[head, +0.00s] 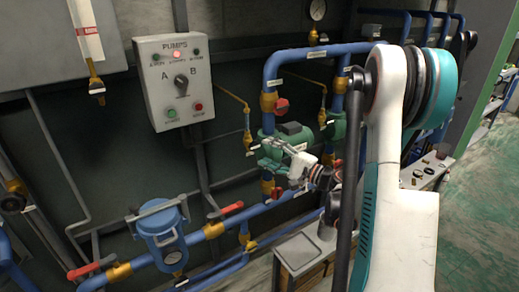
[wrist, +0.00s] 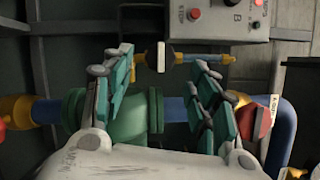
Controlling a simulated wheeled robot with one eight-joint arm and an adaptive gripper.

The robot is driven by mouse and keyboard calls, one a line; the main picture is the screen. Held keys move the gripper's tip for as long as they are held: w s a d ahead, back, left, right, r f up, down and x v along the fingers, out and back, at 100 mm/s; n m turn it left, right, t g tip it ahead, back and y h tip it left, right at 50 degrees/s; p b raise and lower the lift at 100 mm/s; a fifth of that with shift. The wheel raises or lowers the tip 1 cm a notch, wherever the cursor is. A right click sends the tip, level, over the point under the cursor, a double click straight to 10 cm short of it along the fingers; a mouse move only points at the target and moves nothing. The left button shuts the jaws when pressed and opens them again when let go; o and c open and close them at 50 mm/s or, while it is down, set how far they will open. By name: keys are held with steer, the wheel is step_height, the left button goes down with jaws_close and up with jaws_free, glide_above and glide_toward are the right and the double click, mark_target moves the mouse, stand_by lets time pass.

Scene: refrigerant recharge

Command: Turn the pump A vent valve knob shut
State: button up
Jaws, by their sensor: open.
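The pump A body, green (head: 295,134), sits on the blue pipe below the control box. It also shows in the wrist view (wrist: 128,118). A thin brass vent line with a small valve (head: 247,140) runs down on the pump's left. In the wrist view this brass valve (wrist: 176,58) lies beyond and between my fingertips, with a white piece at its left end. The knob's turn position is too small to tell. My gripper (head: 273,152) is in front of the pump. Its fingers (wrist: 163,75) are wide apart, with nothing held between them.
The pumps control box (head: 174,80) hangs at upper left, with a lit red lamp. Red-handled valves (head: 281,106) and blue pipes surround the pump. A blue filter housing (head: 163,235) stands at lower left. A grey-topped bench (head: 300,255) is below my arm.

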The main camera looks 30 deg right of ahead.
steer(key=v, duration=0.6)
stand_by(0.4)
